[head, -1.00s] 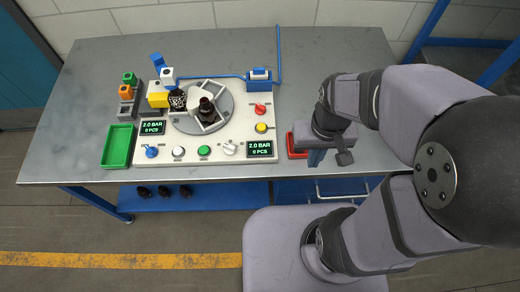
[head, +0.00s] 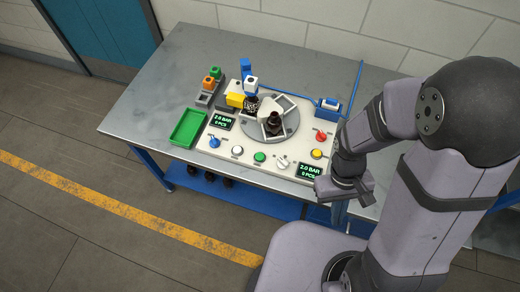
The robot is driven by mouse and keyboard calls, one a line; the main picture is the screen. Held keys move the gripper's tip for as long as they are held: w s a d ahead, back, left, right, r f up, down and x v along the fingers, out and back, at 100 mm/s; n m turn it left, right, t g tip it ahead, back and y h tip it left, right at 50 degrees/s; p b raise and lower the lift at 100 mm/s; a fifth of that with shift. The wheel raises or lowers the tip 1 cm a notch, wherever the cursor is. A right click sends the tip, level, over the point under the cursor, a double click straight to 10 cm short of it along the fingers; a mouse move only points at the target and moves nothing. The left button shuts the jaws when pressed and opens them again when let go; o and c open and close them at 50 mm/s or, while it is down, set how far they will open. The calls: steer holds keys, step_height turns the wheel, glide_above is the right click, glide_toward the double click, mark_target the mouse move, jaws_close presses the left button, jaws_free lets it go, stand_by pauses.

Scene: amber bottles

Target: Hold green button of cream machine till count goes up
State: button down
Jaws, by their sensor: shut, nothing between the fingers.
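The cream machine (head: 249,140) stands on the grey table, a flat panel with a round turntable (head: 286,130) carrying a dark bottle (head: 273,122). Its green button (head: 259,157) is on the front row, between a white button (head: 237,150) and a white knob (head: 282,163). Two displays, left (head: 222,122) and right (head: 309,170), read 2.0 BAR and 0 PCS. My gripper (head: 366,199) is shut and empty. In the picture it is right of the green button, beside the panel's front right corner and apart from the button. Its fingertips are small and partly unclear.
A blue button (head: 214,142), yellow button (head: 316,154) and red button (head: 321,136) are also on the panel. A green tray (head: 187,128) lies to its left. Colored blocks (head: 209,84) stand behind the tray. My arm covers the table's right side.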

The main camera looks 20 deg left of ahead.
steer(key=w+a+f+n+t+p, duration=0.1)
steer(key=w+a+f+n+t, duration=0.25)
steer(key=w+n, duration=0.3)
steer(key=n+t+y, duration=0.3)
steer(key=n+y, duration=0.4)
glide_toward(263, 159)
steer(key=w+d, duration=0.3)
steer(key=shift+d+f, duration=0.1)
steer(key=shift+d, duration=0.1)
steer(key=a+r+n+y, duration=0.4)
steer(key=a+r, duration=0.1)
steer(key=a, duration=0.2)
steer(key=shift+s+a+n, duration=0.15)
steer(key=shift+a+n, duration=0.1)
steer(key=shift+n, duration=0.1)
steer(key=shift+f, duration=0.1)
step_height(263, 159, down, 9)
steer(key=b, duration=0.8)
